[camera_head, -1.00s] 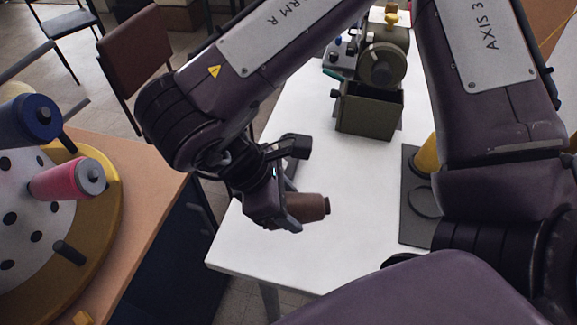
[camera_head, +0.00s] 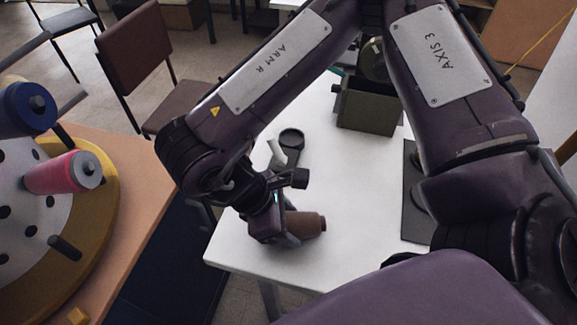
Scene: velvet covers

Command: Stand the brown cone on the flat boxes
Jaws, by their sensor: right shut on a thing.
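The brown cone (camera_head: 309,225) lies sideways in my right gripper (camera_head: 288,225), with its narrow end pointing right. The right gripper is shut on it, over the near left part of the white table (camera_head: 335,180). The jaws hide the cone's left end. I cannot tell how high it is above the table top. I cannot make out the flat boxes in this view. My left gripper is not in view.
A dark flat board (camera_head: 416,225) lies right of the cone, partly behind my arm. An olive open bin (camera_head: 366,112) stands farther back. A black ring-shaped tool (camera_head: 291,140) lies behind the gripper. Left is a round rack with a pink spool (camera_head: 62,173) and blue spool (camera_head: 22,108).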

